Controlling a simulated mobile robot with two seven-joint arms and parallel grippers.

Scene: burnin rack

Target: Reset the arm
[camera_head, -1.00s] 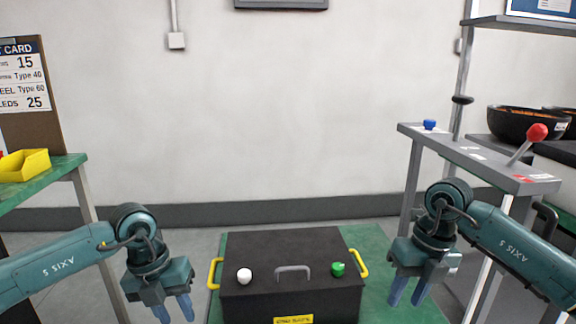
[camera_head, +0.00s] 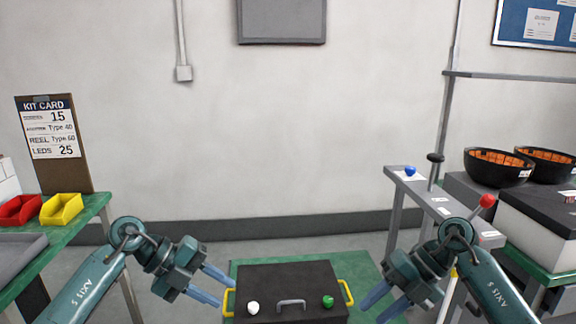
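My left gripper (camera_head: 212,286) is at the left of the black box, its two blue fingers spread apart and pointing right and down, with nothing between them. My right gripper (camera_head: 376,306) is at the right of the box, its blue fingers apart and pointing left and down, also empty. Both arms are bent at the elbow and come up from the bottom of the view. Neither gripper holds the box's yellow handles, though the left fingertips overlap the left handle in the picture.
The black box (camera_head: 290,277) with a white knob (camera_head: 253,308) and a green knob (camera_head: 328,301) stands on a green surface (camera_head: 362,275). A green bench (camera_head: 88,214) with yellow bin (camera_head: 61,209) is left. A grey shelf (camera_head: 425,192) with red-knobbed lever (camera_head: 487,201) and black bowls (camera_head: 498,168) are right.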

